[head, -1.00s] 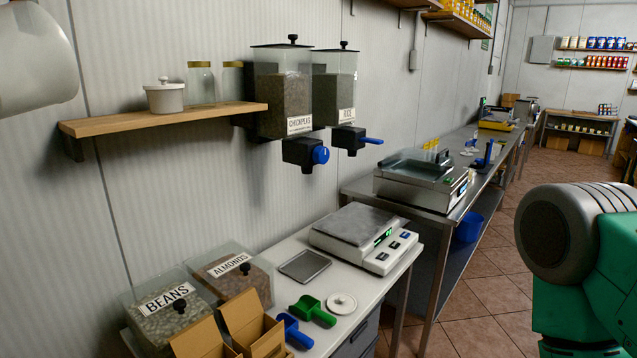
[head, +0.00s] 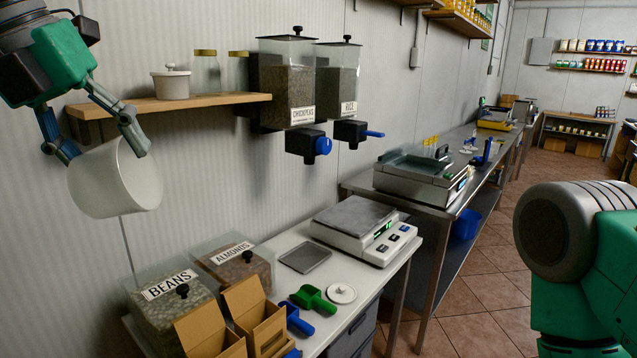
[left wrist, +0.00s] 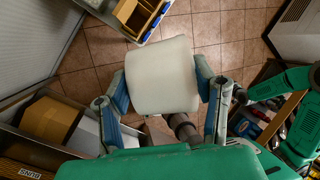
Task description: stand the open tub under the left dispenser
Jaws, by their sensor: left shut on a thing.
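My left gripper (head: 100,135) is shut on a white tub (head: 122,180) and holds it in the air at the left, in front of the wall. The tub is tilted, and its mouth cannot be made out. In the left wrist view the tub (left wrist: 162,75) sits between the two fingers of the gripper (left wrist: 166,85). The left dispenser, labelled chickpeas (head: 286,80), hangs on the wall with a blue knob on its black outlet (head: 308,144). It is well to the right of the tub. The rice dispenser (head: 338,75) hangs beside it.
A wooden shelf (head: 200,103) with a lidded white pot and glass jars lies between tub and dispensers. Below stands a counter with a scale (head: 354,222), a flat grey tray (head: 304,257), a round white lid (head: 341,293), scoops, and bean and almond bins.

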